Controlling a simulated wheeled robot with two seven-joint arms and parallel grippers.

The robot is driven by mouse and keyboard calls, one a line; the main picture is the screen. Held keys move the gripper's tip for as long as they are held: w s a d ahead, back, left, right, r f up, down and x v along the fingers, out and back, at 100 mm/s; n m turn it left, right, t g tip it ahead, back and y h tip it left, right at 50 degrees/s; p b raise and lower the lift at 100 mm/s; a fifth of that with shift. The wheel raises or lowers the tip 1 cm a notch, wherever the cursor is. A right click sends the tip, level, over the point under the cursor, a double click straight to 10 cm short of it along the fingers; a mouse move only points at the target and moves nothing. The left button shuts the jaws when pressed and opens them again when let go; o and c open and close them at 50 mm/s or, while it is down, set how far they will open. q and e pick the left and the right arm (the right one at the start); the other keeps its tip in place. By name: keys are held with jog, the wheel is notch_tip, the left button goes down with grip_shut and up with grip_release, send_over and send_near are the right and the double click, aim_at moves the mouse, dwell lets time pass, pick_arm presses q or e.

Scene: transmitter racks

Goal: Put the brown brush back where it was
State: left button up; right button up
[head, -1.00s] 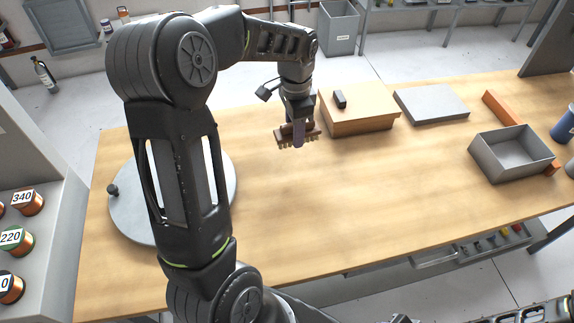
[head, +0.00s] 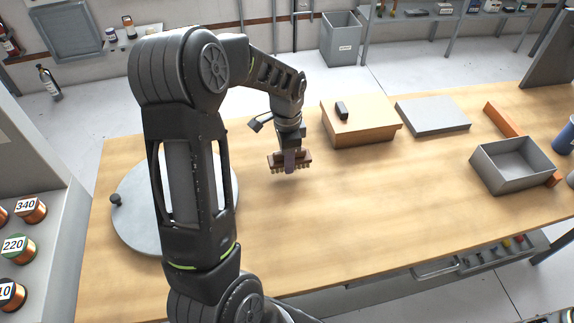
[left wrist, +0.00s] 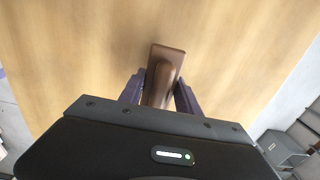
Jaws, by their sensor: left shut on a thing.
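The brown brush (head: 303,164) has a wooden back and pale bristles that point down. My left gripper (head: 290,160) is shut on it and holds it over the middle-left part of the wooden table (head: 370,205). In the left wrist view the brush (left wrist: 167,62) sits between the two dark fingers of the left gripper (left wrist: 159,92). In the head view the bristles look a little above the table, but the exact gap cannot be told. My right gripper is not in view.
A wooden box (head: 358,127) with a small black object (head: 341,109) on top stands right of the brush. A grey slab (head: 432,114), a grey open tray (head: 485,172) and an orange bar (head: 501,119) lie further right. A round grey disc (head: 130,220) is at left. The table's front middle is clear.

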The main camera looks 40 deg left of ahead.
pick_arm(q)
jog(key=shift+f+p, duration=0.3)
jog(key=shift+f, duration=1.6)
jog(key=shift+f, duration=0.1)
jog(key=o, duration=1.3)
notch_tip(320, 180, up, 12)
jog(key=shift+r+b, duration=0.1)
jog(key=shift+b, duration=0.5)
